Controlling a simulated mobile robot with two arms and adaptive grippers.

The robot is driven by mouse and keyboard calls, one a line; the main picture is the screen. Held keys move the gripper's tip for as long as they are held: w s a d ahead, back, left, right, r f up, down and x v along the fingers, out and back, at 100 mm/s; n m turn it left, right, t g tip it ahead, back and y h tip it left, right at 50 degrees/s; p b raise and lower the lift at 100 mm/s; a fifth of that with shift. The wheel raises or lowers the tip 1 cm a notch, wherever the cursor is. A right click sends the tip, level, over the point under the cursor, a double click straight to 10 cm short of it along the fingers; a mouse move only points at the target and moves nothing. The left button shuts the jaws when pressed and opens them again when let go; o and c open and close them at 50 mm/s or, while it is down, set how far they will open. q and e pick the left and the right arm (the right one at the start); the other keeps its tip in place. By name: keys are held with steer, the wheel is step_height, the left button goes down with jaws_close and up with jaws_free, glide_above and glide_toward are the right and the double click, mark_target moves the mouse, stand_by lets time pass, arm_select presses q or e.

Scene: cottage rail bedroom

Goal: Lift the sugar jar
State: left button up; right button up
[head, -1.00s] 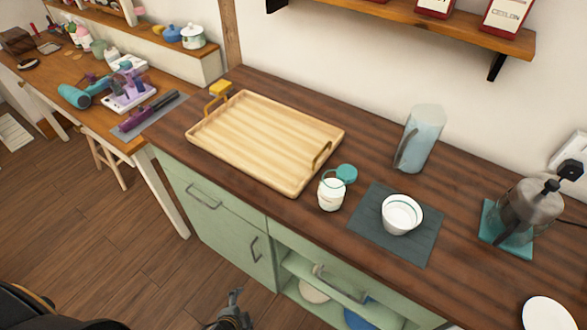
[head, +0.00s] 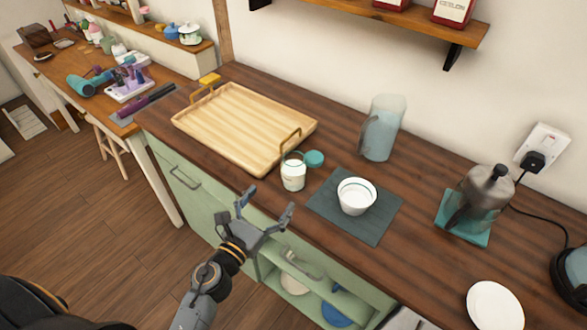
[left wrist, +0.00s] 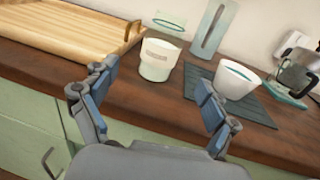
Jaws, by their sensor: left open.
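The sugar jar (head: 293,175) is a small clear jar with white contents, standing upright on the dark wooden counter near its front edge. In the left wrist view the jar (left wrist: 158,62) stands ahead, between and beyond the fingers. My left gripper (head: 266,202) is open and empty, in front of the counter edge and short of the jar, not touching it. It also shows in the left wrist view (left wrist: 150,95). My right gripper is not in view.
A wooden tray (head: 208,137) lies left of the jar. A white bowl (head: 356,200) stands on a dark mat (head: 330,219) to the right. A pitcher (head: 381,130), a glass pot (head: 482,195) and a white plate (head: 495,305) are farther off.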

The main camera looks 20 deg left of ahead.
mark_target(287, 177)
arm_select(q)
steer(key=w, duration=0.3)
steer(key=w+d+p, duration=0.1)
steer(key=w, duration=0.3)
steer(key=shift+d, duration=0.2)
steer(key=w, duration=0.2)
steer(key=w+d+p, duration=0.1)
steer(key=w, duration=0.2)
steer(key=shift+d+r+p, duration=0.1)
steer(key=shift+d+p, duration=0.05)
steer(key=shift+p, duration=0.15)
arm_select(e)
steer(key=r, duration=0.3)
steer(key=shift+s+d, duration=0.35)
arm_select(q)
steer(key=shift+c, duration=0.6)
steer(key=c, duration=1.4)
steer(key=shift+r, duration=0.1)
steer(key=shift+c, duration=0.2)
